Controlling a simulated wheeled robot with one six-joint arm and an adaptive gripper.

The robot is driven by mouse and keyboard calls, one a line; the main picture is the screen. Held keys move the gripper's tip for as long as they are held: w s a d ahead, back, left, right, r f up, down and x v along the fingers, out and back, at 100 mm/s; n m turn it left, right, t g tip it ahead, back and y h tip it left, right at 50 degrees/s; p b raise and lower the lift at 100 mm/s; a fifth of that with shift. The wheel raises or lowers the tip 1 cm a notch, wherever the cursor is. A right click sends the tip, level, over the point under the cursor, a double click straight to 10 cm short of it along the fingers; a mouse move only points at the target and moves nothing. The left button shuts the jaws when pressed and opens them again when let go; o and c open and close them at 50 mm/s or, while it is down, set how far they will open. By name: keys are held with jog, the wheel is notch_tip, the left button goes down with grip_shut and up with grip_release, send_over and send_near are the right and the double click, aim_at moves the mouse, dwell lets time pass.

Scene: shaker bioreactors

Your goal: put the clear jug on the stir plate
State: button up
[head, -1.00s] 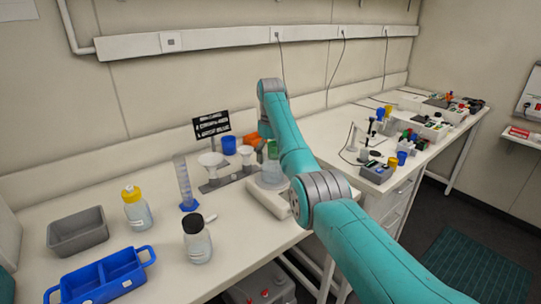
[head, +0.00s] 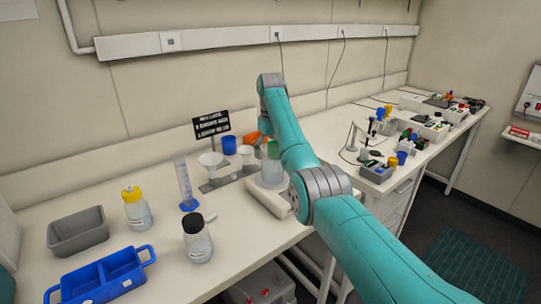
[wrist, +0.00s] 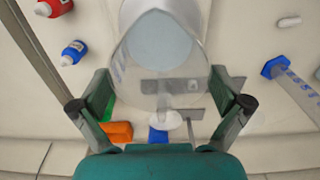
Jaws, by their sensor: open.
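The clear jug (head: 271,177) stands on the white stir plate (head: 267,203) in the head view, partly covered by my arm. In the wrist view the jug (wrist: 165,75) fills the upper middle, see-through, with a pale round area inside. My gripper (wrist: 161,103) is open in the wrist view, one finger on each side of the jug's near part. I cannot tell whether the fingers touch its wall. In the head view the gripper is mostly hidden by my arm.
Funnels on a grey stand (head: 222,180), a measuring cylinder (head: 186,188) and a black-capped bottle (head: 197,240) stand left of the stir plate. Further left are a yellow-capped bottle (head: 136,210), a grey tray (head: 77,237) and a blue caddy (head: 100,278).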

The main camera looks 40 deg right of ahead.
notch_tip(320, 180, up, 11)
jog(key=shift+f, duration=0.15)
dwell(0.7)
